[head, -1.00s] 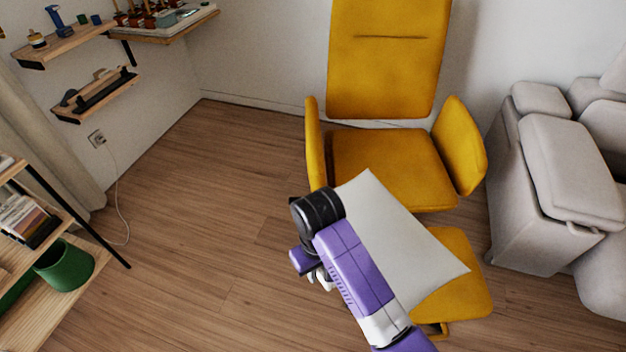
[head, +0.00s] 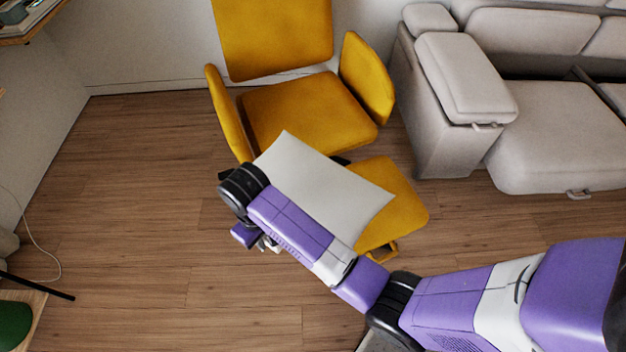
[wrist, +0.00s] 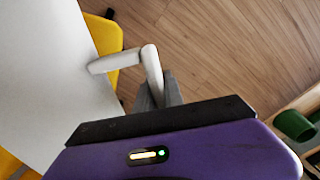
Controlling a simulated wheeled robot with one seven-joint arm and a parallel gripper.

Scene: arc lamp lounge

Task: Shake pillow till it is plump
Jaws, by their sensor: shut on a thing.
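The pillow (head: 325,185) is a flat, pale grey-white square. It hangs tilted in the air in front of the yellow armchair, behind my forearm in the head view. In the wrist view the pillow (wrist: 45,75) fills the left side. My gripper (head: 268,244) is mostly hidden below my wrist in the head view. In the wrist view my gripper (wrist: 120,65) is shut at the pillow's edge, with a pale finger against it. The exact grip is partly hidden.
A yellow armchair (head: 305,110) stands behind the pillow, with a yellow footstool (head: 395,205) in front of it. A grey sofa (head: 560,130) stands at the right. A green pot (head: 12,325) is at the lower left. The wooden floor at the left is clear.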

